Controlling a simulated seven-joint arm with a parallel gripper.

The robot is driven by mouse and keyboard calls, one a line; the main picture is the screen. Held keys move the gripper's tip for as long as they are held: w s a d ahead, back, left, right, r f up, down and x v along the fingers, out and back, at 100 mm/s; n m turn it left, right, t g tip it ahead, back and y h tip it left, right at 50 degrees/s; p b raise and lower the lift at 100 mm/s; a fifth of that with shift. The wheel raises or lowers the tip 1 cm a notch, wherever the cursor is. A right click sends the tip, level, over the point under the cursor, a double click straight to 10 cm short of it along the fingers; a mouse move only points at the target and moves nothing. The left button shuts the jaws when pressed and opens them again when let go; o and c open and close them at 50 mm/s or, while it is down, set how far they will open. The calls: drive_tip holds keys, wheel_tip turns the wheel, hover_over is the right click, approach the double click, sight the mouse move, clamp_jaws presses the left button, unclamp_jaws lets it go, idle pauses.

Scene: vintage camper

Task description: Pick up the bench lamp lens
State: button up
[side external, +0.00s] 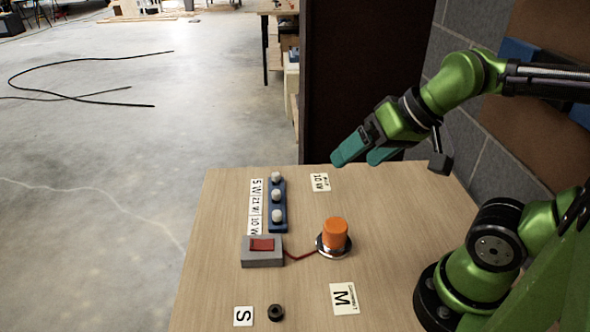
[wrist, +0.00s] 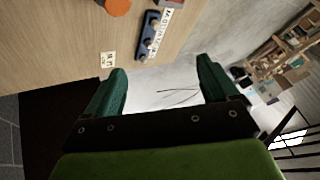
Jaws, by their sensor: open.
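The bench lamp lens appears to be the orange cylinder (side external: 334,233), sitting upright on a round silver base (side external: 333,252) on the wooden bench. In the wrist view the orange lens (wrist: 117,6) shows at the top edge, partly cut off. My gripper (side external: 358,158) is raised above the far edge of the bench, beyond and above the lens. Its teal fingers are apart with nothing between them, as the wrist view also shows (wrist: 161,68).
A red wire links the lamp base to a grey box with a red switch (side external: 262,250). A blue holder (side external: 284,222) carries several white bulbs. Label cards (side external: 344,298) and a small black ring (side external: 276,312) lie on the bench (side external: 420,205). A dark panel (side external: 360,80) stands behind.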

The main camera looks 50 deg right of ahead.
drive_tip(key=n+g+h, duration=0.2)
drive_tip(key=n+g, duration=0.4)
drive_tip(key=g, duration=0.1)
hover_over(335, 224)
wheel_tip(335, 224, down, 6)
drive_tip(key=f, duration=1.1)
drive_tip(key=shift+w+a+f, duration=0.15)
drive_tip(key=shift+w+a, duration=0.05)
drive_tip(key=shift+w, duration=0.05)
drive_tip(key=shift+s+d+f, duration=0.1)
drive_tip(key=shift+s+f, duration=0.1)
drive_tip(key=shift+f, duration=1.15)
drive_tip(key=shift+s+d+f, duration=0.1)
drive_tip(key=shift+s+f, duration=0.05)
drive_tip(key=shift+f, duration=1.2)
drive_tip(key=shift+c, duration=0.3)
drive_tip(key=c, duration=1)
drive_tip(key=shift+c, duration=0.2)
